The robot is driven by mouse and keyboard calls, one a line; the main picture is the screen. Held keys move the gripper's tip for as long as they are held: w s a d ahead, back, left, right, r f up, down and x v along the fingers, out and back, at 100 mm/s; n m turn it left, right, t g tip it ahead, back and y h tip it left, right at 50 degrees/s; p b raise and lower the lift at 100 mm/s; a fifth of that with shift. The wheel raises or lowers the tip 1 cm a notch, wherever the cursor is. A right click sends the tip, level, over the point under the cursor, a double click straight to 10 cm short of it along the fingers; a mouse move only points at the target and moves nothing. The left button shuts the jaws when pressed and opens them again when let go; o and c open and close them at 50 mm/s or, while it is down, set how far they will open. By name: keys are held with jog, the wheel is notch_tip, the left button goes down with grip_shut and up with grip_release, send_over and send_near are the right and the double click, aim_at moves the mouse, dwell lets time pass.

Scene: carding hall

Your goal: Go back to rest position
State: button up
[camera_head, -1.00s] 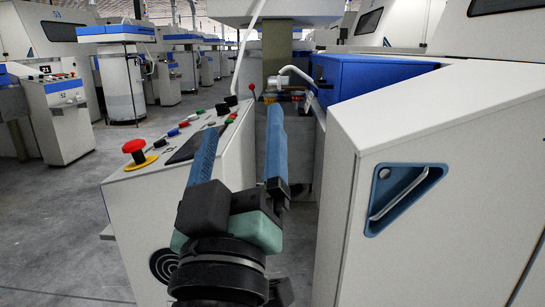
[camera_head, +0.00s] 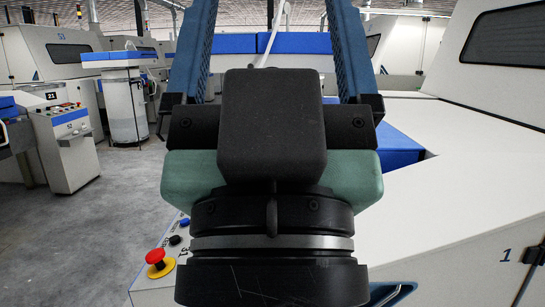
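My gripper (camera_head: 272,30) fills the middle of the head view, close to the camera and pointing up. Its two long blue fingers stand wide apart, one on each side, and their tips run out of the top edge. Nothing is held between them; only the background shows there. The dark and green gripper body hides much of the machine behind it.
A white machine cover (camera_head: 470,190) fills the right side. A red emergency stop button (camera_head: 155,257) sits on a control panel at lower left. A white cabinet (camera_head: 66,148) and a can unit (camera_head: 121,95) stand at left beyond open grey floor (camera_head: 95,235).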

notch_tip(320, 180, up, 14)
jog(key=p, duration=1.2)
jog(key=shift+r, duration=0.25)
jog(key=shift+f, duration=0.1)
